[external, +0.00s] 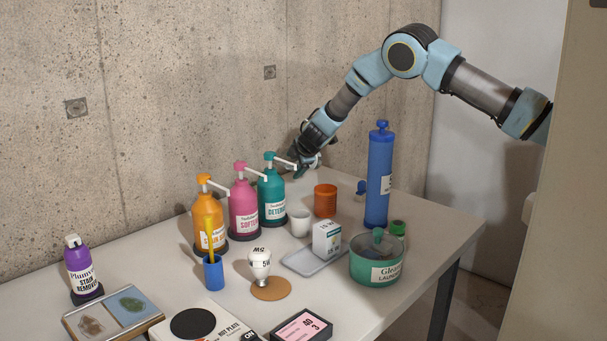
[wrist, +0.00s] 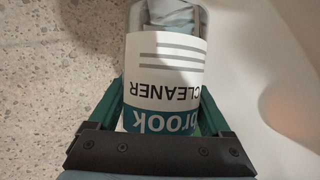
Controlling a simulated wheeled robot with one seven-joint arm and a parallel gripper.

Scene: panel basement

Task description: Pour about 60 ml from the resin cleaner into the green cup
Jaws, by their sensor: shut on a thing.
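My gripper (external: 303,168) is at the back of the table near the concrete wall, behind the teal detergent bottle. In the wrist view its green fingers are shut on the resin cleaner (wrist: 165,65), a clear bottle with a white and teal label reading "CLEANER" upside down. The bottle is hidden or too small to make out in the external view. A small green round thing (external: 398,228), perhaps the green cup, stands at the right behind the laundry tub. Its inside cannot be made out.
Orange (external: 209,222), pink (external: 244,207) and teal (external: 272,200) pump bottles stand left of my gripper. An orange cup (external: 325,201), white cup (external: 300,222), small box (external: 326,239), tall blue bottle (external: 379,180) and laundry tub (external: 376,268) crowd the right side.

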